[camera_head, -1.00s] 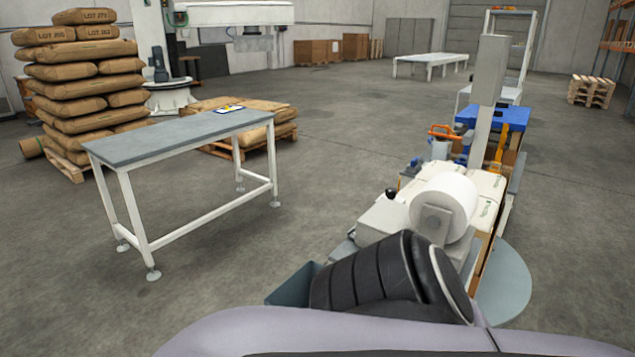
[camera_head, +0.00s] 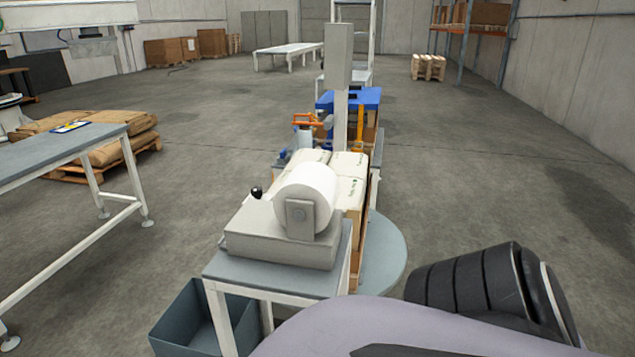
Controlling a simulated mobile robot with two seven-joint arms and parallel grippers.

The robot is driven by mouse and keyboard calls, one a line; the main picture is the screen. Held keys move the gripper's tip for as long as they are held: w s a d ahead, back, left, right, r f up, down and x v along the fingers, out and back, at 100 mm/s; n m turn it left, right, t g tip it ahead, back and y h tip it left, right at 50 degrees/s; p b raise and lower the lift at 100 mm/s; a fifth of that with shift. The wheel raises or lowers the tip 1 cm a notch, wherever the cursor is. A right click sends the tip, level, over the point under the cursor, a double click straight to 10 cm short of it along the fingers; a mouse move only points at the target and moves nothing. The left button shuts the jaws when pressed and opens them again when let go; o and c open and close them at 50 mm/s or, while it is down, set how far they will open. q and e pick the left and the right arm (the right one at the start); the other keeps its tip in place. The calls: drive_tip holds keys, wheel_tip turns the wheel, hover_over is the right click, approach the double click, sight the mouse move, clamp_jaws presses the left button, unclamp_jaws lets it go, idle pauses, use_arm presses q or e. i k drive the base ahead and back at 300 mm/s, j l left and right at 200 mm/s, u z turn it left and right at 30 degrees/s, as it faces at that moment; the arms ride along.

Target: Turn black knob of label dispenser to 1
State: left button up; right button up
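The label dispenser (camera_head: 275,243) is a light grey box with a large white roll (camera_head: 308,188) on it. It stands on a small grey-topped table (camera_head: 285,277) with white legs, near the picture's middle. The black knob (camera_head: 257,192) shows as a small dark ball at the dispenser's upper left edge. Its markings are too small to read. A black ribbed part and a pale curved part of my own body show at the lower right. Neither gripper is in view, so nothing of mine is seen at the knob.
A dark open bin (camera_head: 205,320) stands below the dispenser's table. White sacks (camera_head: 347,165) and a round grey plate (camera_head: 388,255) lie behind and right of it. A grey-topped workbench (camera_head: 60,152) is at the left. Floor is clear between bench and dispenser, and at right.

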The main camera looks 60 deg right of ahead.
sight(257, 192)
drive_tip(key=z, duration=1.3)
